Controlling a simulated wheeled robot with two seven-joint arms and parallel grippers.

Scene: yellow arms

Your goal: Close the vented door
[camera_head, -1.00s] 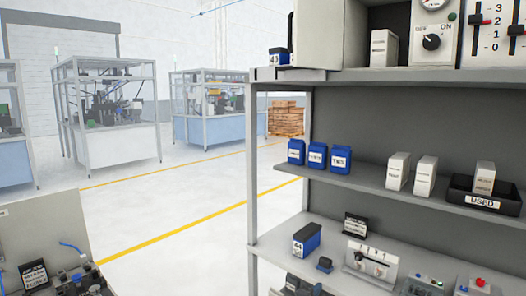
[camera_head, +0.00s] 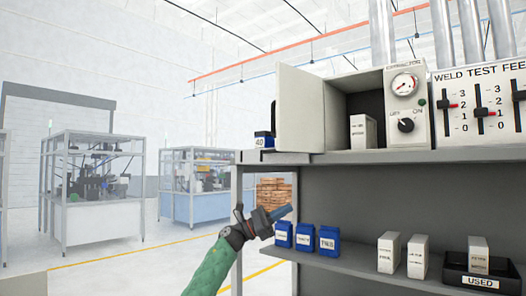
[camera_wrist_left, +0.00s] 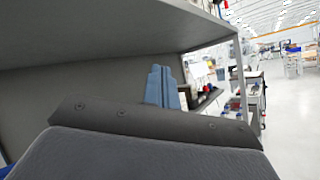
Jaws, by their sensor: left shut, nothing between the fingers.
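The door (camera_head: 302,108) is a plain cream panel on the left side of the cream extractor cabinet (camera_head: 408,112) on the shelf's top. It stands open, swung out to the left; no vents can be made out on the side I see. My left gripper (camera_head: 287,211) is below the door, near the shelf's left post and above the blue boxes. It is shut and empty, its blue fingers pointing right and slightly up. These fingers also show in the left wrist view (camera_wrist_left: 162,88), under a shelf board. My right gripper is not in view.
A small white box (camera_head: 363,131) stands in the cabinet opening. A blue box marked 40 (camera_head: 264,140) sits left of the door. Several blue boxes (camera_head: 305,238), white boxes (camera_head: 388,252) and a black USED tray (camera_head: 470,284) occupy the shelf below.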

